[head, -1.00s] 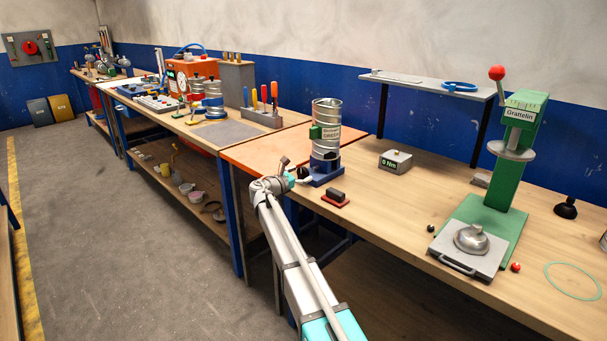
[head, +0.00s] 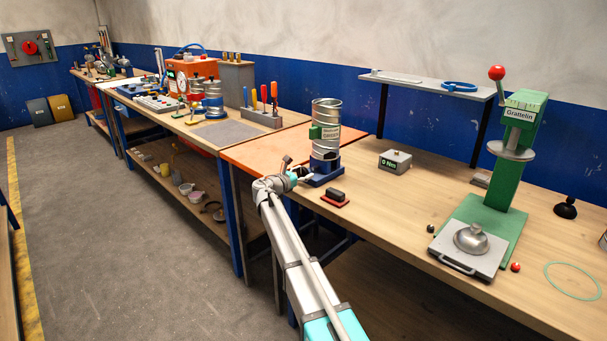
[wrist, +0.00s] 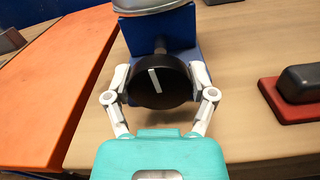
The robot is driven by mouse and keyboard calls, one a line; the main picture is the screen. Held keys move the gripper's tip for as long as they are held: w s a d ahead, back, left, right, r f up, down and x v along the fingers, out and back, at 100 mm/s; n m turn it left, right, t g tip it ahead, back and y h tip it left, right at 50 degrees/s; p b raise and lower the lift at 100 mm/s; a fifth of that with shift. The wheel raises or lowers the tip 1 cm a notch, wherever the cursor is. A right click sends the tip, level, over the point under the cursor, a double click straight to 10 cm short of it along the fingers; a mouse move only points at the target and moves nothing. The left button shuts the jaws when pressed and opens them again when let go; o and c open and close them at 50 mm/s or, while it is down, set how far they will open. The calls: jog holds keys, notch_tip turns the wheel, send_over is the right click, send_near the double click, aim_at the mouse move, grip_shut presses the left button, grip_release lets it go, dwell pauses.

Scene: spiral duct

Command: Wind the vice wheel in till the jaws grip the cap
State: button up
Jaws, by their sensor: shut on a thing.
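The blue vice (head: 327,172) stands on the bench with a ribbed metal spiral duct (head: 326,130) upright above it. In the wrist view the vice's black wheel (wrist: 160,95) faces me, with a white mark slanting slightly from upright. My gripper (wrist: 160,78) is shut on the wheel, one finger on each side of its rim. In the head view my gripper (head: 302,178) is at the vice's left front. A grey rounded rim (wrist: 155,6) shows above the vice; I cannot tell whether it is the cap, or whether the jaws touch it.
A black block on a red base (head: 335,197) lies just right of the vice. A box reading 0 Nm (head: 395,160) stands farther right. A green press (head: 505,170) is at the right. An orange mat (head: 265,155) lies behind and left of the vice.

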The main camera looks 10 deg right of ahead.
jog(key=shift+m, duration=0.4)
jog(key=shift+s+d+f+m, duration=0.1)
jog(key=shift+m, duration=2.6)
jog(key=o, duration=1.1)
jog(key=shift+c, duration=0.2)
jog(key=v, duration=1.2)
